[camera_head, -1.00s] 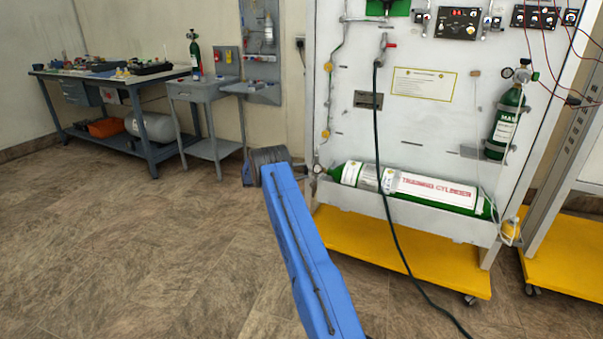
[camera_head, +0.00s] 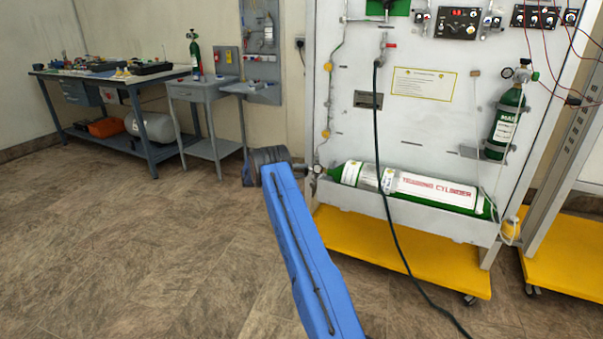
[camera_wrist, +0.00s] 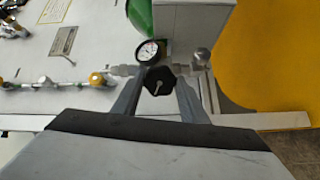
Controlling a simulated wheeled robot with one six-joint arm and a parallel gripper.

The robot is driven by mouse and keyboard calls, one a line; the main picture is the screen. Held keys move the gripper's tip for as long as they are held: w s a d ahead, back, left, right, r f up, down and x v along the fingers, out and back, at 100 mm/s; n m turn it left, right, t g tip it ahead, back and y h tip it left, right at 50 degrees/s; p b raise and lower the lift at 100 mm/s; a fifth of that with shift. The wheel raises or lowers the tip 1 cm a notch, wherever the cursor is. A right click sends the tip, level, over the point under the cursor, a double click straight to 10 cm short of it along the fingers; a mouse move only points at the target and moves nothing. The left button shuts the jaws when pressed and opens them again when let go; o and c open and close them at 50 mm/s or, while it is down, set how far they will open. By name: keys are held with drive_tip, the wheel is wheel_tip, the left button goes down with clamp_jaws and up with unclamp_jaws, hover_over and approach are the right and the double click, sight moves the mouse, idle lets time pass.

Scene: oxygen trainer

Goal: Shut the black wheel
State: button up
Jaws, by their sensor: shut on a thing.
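The black wheel (camera_wrist: 159,81) is a small dark lobed knob in the wrist view, close to a round gauge (camera_wrist: 149,51) and metal fittings. My gripper (camera_wrist: 160,88) has its two grey fingers on either side of the wheel and is shut on it. In the head view my blue arm reaches toward the valve end of the lying green and white training cylinder (camera_head: 430,190). The wheel itself is too small and too hidden by my arm to make out there.
The cylinder lies in a grey tray (camera_head: 400,218) on a white panel (camera_head: 440,130) with a yellow base (camera_head: 400,260). A dark hose (camera_head: 379,150) hangs in front. A workbench (camera_head: 110,85) and a small grey table (camera_head: 200,95) stand at the left. The floor at left is clear.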

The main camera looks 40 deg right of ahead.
drive_tip(key=m, duration=0.6)
drive_tip(key=shift+a+f, duration=0.1)
drive_tip(key=shift+a, duration=0.05)
drive_tip(key=m, duration=0.6)
drive_tip(key=shift+m, duration=0.4)
drive_tip(key=o, duration=1)
drive_tip(key=shift+o, duration=0.2)
drive_tip(key=v, duration=1.7)
drive_tip(key=shift+a, duration=0.2)
drive_tip(key=shift+w, duration=0.1)
